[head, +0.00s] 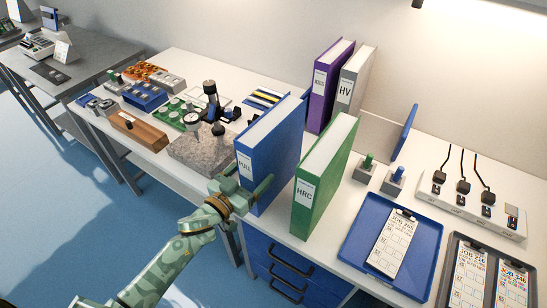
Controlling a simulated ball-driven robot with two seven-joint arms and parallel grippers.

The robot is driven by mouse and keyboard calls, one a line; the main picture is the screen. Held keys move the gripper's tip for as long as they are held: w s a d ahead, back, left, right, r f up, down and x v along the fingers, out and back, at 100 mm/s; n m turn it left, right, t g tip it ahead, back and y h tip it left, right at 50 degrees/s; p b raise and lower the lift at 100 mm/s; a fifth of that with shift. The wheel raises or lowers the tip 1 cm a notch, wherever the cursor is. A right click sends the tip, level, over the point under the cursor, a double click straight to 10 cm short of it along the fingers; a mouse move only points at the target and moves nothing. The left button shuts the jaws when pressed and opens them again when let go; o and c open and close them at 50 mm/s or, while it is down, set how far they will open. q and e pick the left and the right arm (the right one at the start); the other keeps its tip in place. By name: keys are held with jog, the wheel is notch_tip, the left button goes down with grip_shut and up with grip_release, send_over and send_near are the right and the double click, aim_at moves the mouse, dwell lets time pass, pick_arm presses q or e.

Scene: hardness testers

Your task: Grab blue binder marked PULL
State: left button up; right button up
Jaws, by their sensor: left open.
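The blue binder (269,150) stands upright near the front edge of the white table, its spine label reading PULL. My left gripper (252,187) is open at the lower front of its spine, with fingers near the spine's two sides; I cannot tell whether they touch it. My left arm comes in from the lower left. The binder's lower spine is partly hidden by the gripper. My right gripper is not in view.
A green HRC binder (323,178) stands close on the right. A granite block (201,150) with a gauge stand is close on the left. Purple (327,88) and grey HV (353,85) binders stand behind. A blue tray (425,268) with a clipboard lies at right.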

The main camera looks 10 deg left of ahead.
aim_at(273, 157)
pick_arm(q)
jog(key=x, duration=0.4)
jog(key=shift+a+r, duration=0.1)
jog(key=c, duration=1.7)
jog(key=shift+r, duration=0.15)
grip_shut()
